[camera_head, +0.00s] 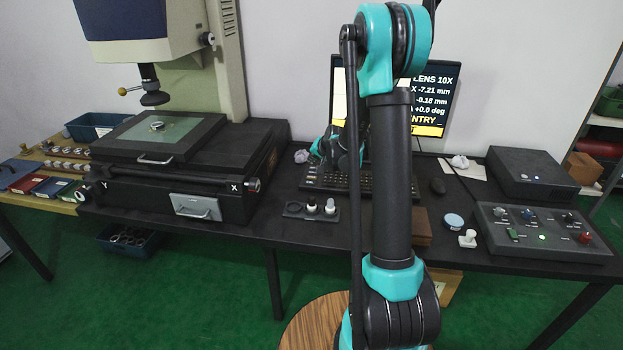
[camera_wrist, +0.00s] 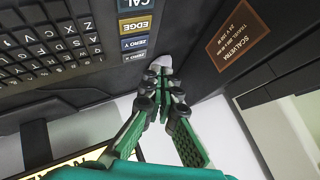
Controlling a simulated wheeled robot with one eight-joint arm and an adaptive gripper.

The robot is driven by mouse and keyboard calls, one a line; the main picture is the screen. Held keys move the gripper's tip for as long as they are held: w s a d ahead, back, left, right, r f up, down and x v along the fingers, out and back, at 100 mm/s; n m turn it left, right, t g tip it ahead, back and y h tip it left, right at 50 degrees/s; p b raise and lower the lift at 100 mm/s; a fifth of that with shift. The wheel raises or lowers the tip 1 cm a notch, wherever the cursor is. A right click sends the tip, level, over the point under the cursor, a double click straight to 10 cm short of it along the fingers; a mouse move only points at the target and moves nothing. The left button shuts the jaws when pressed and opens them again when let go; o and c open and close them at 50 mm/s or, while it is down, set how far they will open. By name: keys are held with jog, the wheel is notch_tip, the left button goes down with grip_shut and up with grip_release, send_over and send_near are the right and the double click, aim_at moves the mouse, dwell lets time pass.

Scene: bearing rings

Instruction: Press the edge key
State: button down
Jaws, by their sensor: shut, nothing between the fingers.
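The EDGE key (camera_wrist: 137,25) is a tan labelled key in a short column beside the keyboard (camera_wrist: 45,40) in the wrist view. The blue CAL key (camera_wrist: 135,4) and the ZERO Y key (camera_wrist: 135,43) lie on either side of it. My gripper (camera_wrist: 160,72) is shut and empty, its fingertips to the right of and below the EDGE key in the picture. I cannot tell its height above the desk. In the head view the keyboard (camera_head: 340,181) lies before the monitor, partly hidden by my arm, and the key labels are too small to read.
The measuring machine (camera_head: 170,165) stands left of the keyboard; its brown label (camera_wrist: 237,40) shows close by in the wrist view. The monitor (camera_head: 440,95) stands behind. A control box (camera_head: 540,232) sits at right.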

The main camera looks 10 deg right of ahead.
aim_at(313, 178)
jog(key=shift+f, duration=2.5)
jog(key=shift+f, duration=0.1)
jog(key=shift+f, duration=0.3)
jog(key=shift+f, duration=0.35)
jog(key=shift+r, duration=0.75)
jog(key=shift+r, duration=0.1)
jog(key=shift+r, duration=2.45)
